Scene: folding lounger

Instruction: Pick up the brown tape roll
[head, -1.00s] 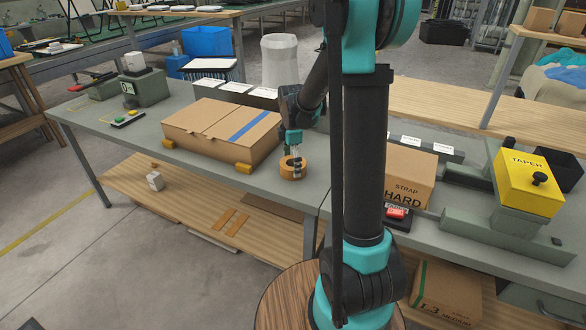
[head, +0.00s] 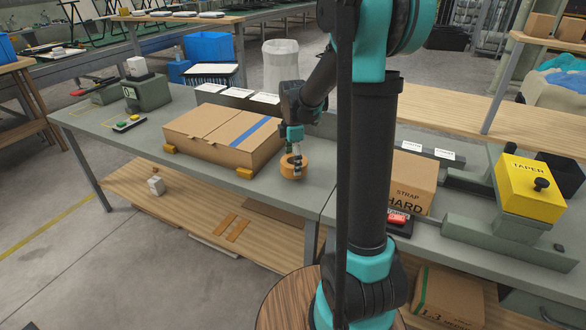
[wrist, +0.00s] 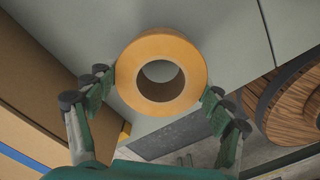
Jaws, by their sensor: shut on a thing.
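The brown tape roll (head: 290,173) is an orange-brown ring near the front edge of the grey workbench, right of a large flat cardboard box. My gripper (head: 296,162) is at the roll from above, its fingers partly over it in the head view. In the wrist view the roll (wrist: 160,44) sits between the two fingers of my gripper (wrist: 160,92), with a fingertip against each side, its open hole facing the camera. My gripper is shut on the roll. I cannot tell whether its underside touches the bench.
The flat cardboard box (head: 205,135) with a blue stripe lies left of the roll, with yellow blocks (head: 245,174) at its corners. A STRAP carton (head: 412,178) and a yellow taper machine (head: 531,184) stand to the right.

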